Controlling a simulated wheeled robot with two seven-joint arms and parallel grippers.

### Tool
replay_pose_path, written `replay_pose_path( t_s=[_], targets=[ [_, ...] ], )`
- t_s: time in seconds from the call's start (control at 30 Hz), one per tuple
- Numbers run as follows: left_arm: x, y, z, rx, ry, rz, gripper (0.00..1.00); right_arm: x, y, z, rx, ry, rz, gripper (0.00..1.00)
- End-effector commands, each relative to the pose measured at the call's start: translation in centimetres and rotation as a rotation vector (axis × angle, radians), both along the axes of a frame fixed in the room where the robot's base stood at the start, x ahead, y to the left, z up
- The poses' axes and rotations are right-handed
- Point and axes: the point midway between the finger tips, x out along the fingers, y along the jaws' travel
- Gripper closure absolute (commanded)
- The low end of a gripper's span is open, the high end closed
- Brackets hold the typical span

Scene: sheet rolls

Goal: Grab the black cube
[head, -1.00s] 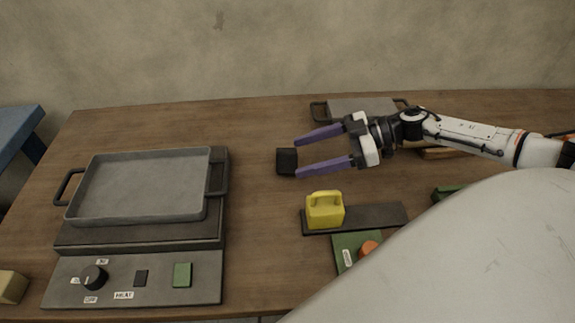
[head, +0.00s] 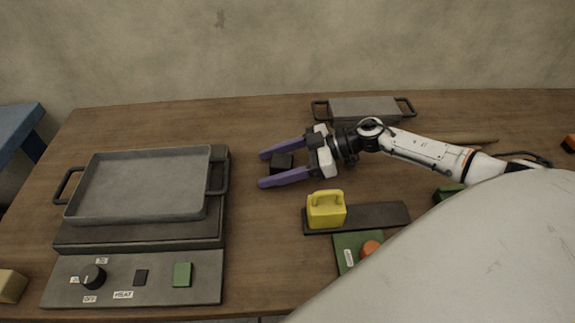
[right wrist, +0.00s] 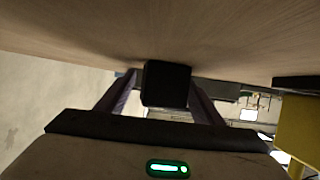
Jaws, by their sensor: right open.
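The black cube (head: 281,162) sits on the wooden table, right of the grey tray. My right gripper (head: 263,169) is open, with its two purple fingers on either side of the cube and their tips past it. In the right wrist view the cube (right wrist: 166,84) stands between the two fingers (right wrist: 160,95). A gap shows at the left finger; whether the right finger touches the cube I cannot tell. My left gripper is not in view.
A grey tray (head: 140,185) rests on a heater with a control panel (head: 205,290) at left. A yellow block with a handle (head: 326,211) stands on a dark strip (head: 380,216) in front of my right gripper.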

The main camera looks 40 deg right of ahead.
Motion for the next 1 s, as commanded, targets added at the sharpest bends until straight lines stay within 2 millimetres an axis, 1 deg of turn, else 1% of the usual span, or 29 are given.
replay_pose_path(
  t_s=[0.03,0.17,0.2,0.23,0.27,0.47,0.57,0.67,0.8,0.9,1.0],
  targets=[
    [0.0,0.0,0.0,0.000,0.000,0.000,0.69,0.0,0.0,0.0,0.000,0.000,0.000,0.44],
    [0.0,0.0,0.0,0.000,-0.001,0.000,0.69,0.0,0.0,0.0,0.000,0.000,0.000,0.66],
    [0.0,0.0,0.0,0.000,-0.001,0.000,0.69,0.0,0.0,0.0,0.000,0.000,0.000,0.73],
    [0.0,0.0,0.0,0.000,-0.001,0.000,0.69,0.0,0.0,0.0,0.000,0.000,-0.001,0.78],
    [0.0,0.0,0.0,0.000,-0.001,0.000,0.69,0.0,0.0,0.1,0.000,-0.002,-0.001,0.80],
    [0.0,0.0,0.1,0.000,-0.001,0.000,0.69,0.0,-0.1,0.2,0.000,-0.002,-0.001,0.81],
    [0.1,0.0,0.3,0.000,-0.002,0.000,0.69,0.0,-0.1,0.9,-0.002,-0.004,0.000,0.81],
    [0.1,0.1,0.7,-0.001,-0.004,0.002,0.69,0.0,-0.1,2.5,-0.004,-0.004,0.001,0.81],
    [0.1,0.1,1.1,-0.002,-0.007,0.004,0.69,0.0,-0.1,5.5,-0.004,-0.006,0.001,0.81],
    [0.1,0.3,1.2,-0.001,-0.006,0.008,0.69,0.0,-0.1,7.4,-0.005,-0.005,0.002,0.81],
    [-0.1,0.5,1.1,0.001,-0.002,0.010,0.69,0.0,-0.1,8.9,-0.003,-0.004,0.001,0.81]
  ],
)
